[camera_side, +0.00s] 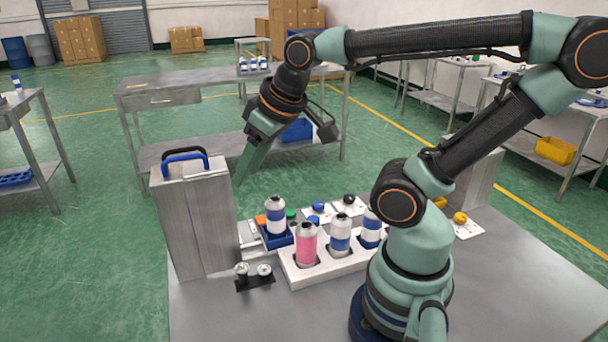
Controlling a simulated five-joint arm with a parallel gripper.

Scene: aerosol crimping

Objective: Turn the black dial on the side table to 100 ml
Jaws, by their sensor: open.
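A small black dial (349,199) stands on a white plate at the back of the grey work table, behind the cans. Its scale and setting are too small to read. My gripper (284,158) is open and empty, in the air to the left of the dial and higher in the picture. One long green finger points down towards the tall grey metal box; the other finger is to the right. The gripper is apart from the dial.
A white holder (301,280) carries a pink can (306,245) and blue-white cans. Another can (275,215) stands in a blue holder. The tall grey box (192,220) has blue and black handles. Blue (318,207) and yellow (460,218) knobs are nearby.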

